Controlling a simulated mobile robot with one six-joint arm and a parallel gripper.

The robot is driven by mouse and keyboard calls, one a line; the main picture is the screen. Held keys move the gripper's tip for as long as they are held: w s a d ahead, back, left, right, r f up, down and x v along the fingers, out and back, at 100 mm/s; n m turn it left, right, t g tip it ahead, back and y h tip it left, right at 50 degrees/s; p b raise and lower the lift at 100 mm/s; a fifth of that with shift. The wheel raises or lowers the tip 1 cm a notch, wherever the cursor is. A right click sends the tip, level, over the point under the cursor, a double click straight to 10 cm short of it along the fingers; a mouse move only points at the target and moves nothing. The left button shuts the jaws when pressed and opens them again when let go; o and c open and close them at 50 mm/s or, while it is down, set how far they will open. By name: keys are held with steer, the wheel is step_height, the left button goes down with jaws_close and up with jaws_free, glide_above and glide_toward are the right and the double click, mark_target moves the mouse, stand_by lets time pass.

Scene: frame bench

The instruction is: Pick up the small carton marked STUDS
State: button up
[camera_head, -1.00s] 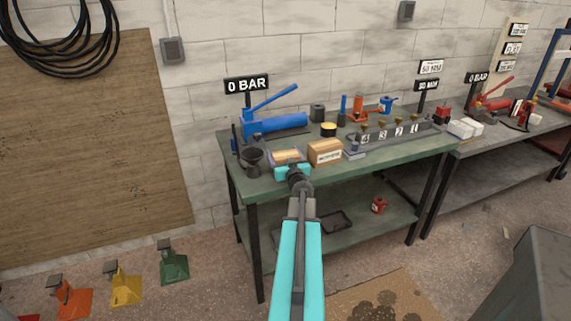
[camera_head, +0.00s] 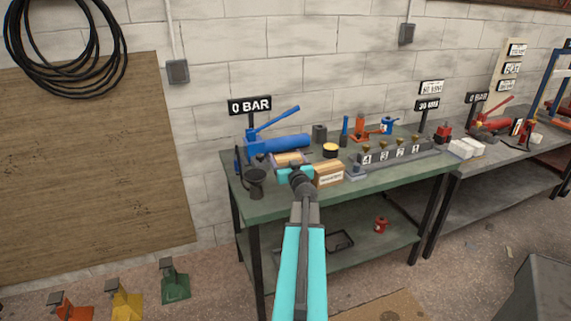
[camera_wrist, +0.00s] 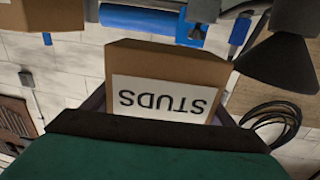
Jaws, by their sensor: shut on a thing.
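The small cardboard carton marked STUDS (camera_wrist: 165,68) fills the middle of the wrist view, its white label upside down in the picture. My gripper (camera_head: 294,172) is shut on it, with dark fingers at both sides of the carton in the wrist view. In the head view the carton (camera_head: 288,158) shows just behind my gripper, in front of the blue pump, and appears held above the green bench (camera_head: 275,208). My gripper hides part of it there.
Another labelled carton (camera_head: 328,175) stands close to the right of my gripper. A dark funnel-like vessel (camera_head: 256,180) is close on the left. The blue hand pump (camera_head: 280,144) stands behind. A numbered rail (camera_head: 400,155) lies to the right.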

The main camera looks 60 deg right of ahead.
steer(key=shift+r, duration=0.85)
